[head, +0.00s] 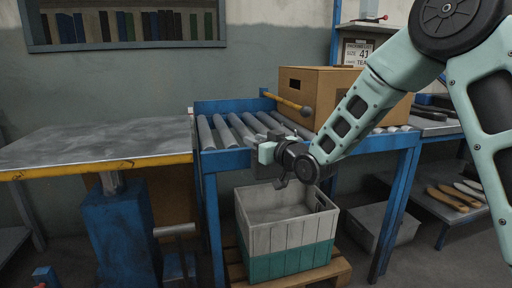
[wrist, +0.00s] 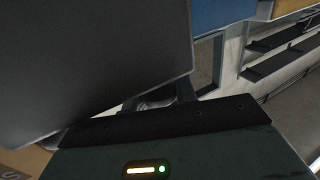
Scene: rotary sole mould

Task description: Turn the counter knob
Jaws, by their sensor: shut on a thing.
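My gripper (head: 268,170) is in front of the blue frame of the roller conveyor, above the grey and teal crate, in the head view. I cannot make out the counter or its knob there, as my gripper and wrist cover that spot. In the wrist view a large dark grey slab fills the upper left and hides much of the jaws. A small pale rounded piece (wrist: 157,102), which looks like the counter knob, shows between the dark fingers just past the gripper body. My gripper is shut on it. Its turned position cannot be read.
The roller conveyor (head: 222,133) carries a cardboard box (head: 345,88) and a yellow-handled mallet (head: 290,103). The crate (head: 287,239) stands on a pallet below. A metal-topped table (head: 100,143) is at left. A shelf with shoe soles (head: 447,199) is at right.

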